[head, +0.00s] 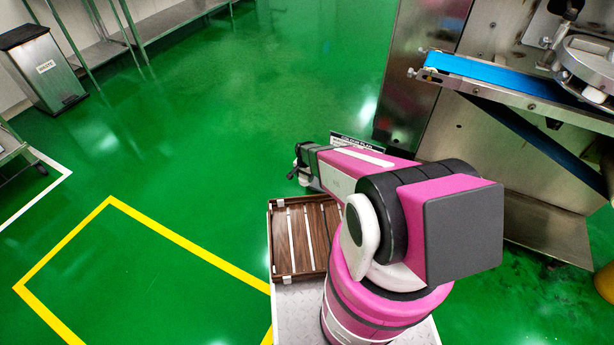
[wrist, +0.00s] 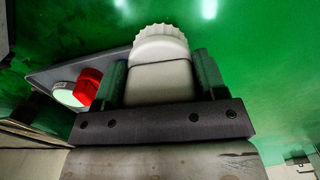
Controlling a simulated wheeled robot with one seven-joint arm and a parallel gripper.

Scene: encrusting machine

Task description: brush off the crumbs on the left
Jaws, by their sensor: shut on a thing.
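I cannot make out crumbs in either view. A blue conveyor belt (head: 500,76) on the steel machine (head: 455,150) is at the upper right, well apart from my gripper.
A steel bin (head: 45,75) and a rack (head: 105,50) stand at the far left. Green floor (head: 250,110) with a yellow outline is clear.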

